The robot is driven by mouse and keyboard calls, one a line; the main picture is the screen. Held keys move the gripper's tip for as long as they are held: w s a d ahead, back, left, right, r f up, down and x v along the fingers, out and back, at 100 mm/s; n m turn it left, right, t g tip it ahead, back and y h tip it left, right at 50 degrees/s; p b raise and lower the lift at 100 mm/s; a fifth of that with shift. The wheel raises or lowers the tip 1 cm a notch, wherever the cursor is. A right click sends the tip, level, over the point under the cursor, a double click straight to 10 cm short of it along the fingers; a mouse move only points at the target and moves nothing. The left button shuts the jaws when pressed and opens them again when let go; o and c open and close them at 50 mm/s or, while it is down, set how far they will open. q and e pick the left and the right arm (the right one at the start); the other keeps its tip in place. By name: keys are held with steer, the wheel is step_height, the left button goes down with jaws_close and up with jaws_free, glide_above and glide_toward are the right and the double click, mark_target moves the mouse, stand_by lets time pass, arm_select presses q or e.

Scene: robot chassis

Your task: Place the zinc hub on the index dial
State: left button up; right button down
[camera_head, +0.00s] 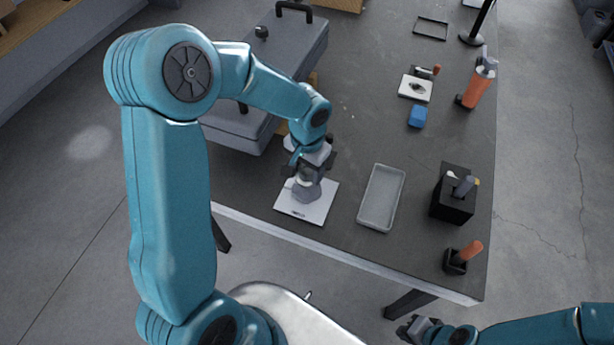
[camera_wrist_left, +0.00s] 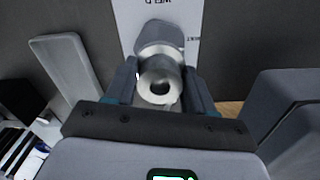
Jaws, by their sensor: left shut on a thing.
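The zinc hub (camera_wrist_left: 160,80) is a shiny metal ring with a central hole. My left gripper (camera_head: 308,178) is shut on it; in the left wrist view the hub sits between the two fingers (camera_wrist_left: 160,88). A grey rounded piece (camera_head: 304,191), which looks like the index dial, stands on a white printed plate (camera_head: 318,211) directly below the gripper. It also shows just beyond the hub in the wrist view (camera_wrist_left: 158,36). I cannot tell whether hub and dial touch. My right gripper (camera_head: 418,329) is at the bottom edge, off the table; its jaws are unclear.
A grey tray (camera_head: 366,217) lies right of the plate. A black block (camera_head: 439,208) and an orange-handled tool in a holder (camera_head: 455,268) stand farther right. A large grey case (camera_head: 222,119) is at left. Another white plate (camera_head: 405,94) and a blue block (camera_head: 417,117) lie farther back.

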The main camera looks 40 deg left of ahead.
mark_target(307, 179)
arm_select(q)
step_height(307, 179, down, 4)
steer(key=shift+s+r, duration=0.1)
steer(key=shift+f, duration=0.25)
steer(key=o, duration=1.2)
steer(key=shift+r, duration=0.1)
